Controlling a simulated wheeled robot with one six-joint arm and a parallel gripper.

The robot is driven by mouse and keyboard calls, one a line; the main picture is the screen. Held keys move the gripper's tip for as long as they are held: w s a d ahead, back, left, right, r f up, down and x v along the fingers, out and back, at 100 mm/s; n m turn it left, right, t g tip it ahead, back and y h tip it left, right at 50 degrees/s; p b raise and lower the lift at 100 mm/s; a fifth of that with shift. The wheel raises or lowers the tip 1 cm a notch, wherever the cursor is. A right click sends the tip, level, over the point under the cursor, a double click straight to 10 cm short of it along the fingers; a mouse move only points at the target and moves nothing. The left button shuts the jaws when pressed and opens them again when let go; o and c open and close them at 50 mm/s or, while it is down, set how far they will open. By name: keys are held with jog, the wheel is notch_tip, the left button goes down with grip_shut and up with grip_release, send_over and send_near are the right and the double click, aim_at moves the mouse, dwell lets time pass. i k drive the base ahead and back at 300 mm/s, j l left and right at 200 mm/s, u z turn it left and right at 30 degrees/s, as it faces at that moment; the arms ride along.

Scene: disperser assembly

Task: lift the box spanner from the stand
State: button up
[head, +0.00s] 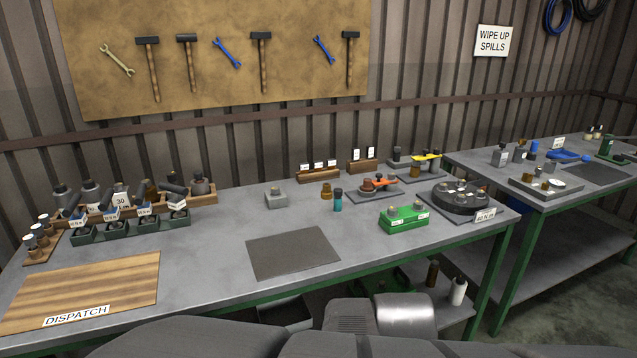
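I cannot tell for certain which thing is the box spanner. A yellow flat-topped tool (426,157) rests on a grey holder at the back right of the main bench, with a dark upright piece (396,154) next to it. A tool with an orange handle (381,184) lies on a dark plate in front of them. A grey block (276,200) with a small knob on top stands further left. My gripper is not in view; only grey parts of my own body show at the bottom edge.
A green box (404,217) and a round black fixture (460,197) stand at the right. A dark mat (293,253) lies empty at the front middle. A wooden dispatch board (80,290) and racks of bottles fill the left. A second bench (550,203) adjoins at right.

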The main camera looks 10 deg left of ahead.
aim_at(177, 203)
jog(key=u, duration=1.25)
